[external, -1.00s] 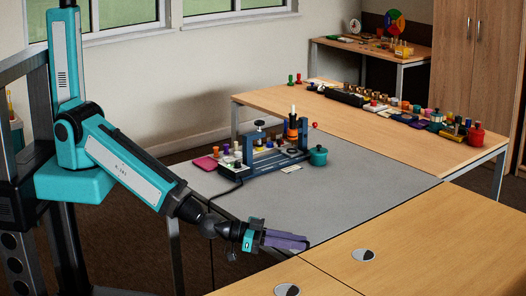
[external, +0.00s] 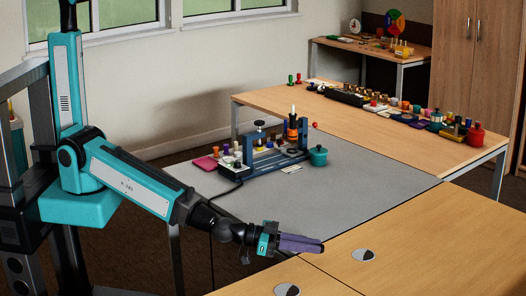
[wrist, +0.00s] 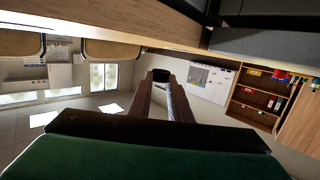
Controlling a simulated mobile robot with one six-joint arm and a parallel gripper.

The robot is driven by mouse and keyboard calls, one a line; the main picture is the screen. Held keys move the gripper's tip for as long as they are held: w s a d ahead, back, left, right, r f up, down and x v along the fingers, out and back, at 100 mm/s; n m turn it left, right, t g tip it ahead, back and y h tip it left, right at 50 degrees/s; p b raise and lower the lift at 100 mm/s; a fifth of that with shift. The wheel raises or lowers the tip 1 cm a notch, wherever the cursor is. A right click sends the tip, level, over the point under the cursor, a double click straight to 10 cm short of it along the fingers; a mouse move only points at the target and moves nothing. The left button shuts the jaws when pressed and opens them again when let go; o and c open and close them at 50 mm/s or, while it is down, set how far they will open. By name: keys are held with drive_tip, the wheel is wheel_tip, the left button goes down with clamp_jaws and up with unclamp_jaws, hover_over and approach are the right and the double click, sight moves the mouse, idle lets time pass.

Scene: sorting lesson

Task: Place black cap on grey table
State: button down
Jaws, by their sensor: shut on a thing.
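The grey table (external: 375,172) stands in the middle of the external view, its top bare towards the front and right. My gripper (external: 322,247) is over the front right corner of this table, close to the seam with the wooden tables; its exact height is hard to tell. In the wrist view my gripper (wrist: 164,84) is shut on the black cap (wrist: 163,75), a small dark piece at the tips of the fingers.
A blue frame (external: 270,160) with small coloured pieces around it and a teal pot (external: 318,155) stand at the back of the grey table. Wooden tables (external: 430,240) adjoin at the front right. Many small items line the back wooden table (external: 262,98).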

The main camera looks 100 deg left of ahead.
sight(320, 263)
drive_tip(key=shift+w+d, duration=0.2)
drive_tip(key=shift+w, duration=0.7)
drive_tip(key=shift+w+d+f, duration=0.15)
drive_tip(key=shift+w, duration=0.65)
drive_tip(key=shift+f+b, duration=0.45)
drive_tip(key=shift+f, duration=1.1)
drive_tip(key=shift+f, duration=0.2)
drive_tip(key=c, duration=1.6)
unclamp_jaws()
drive_tip(key=shift+f+b, duration=0.1)
drive_tip(key=shift+b, duration=0.35)
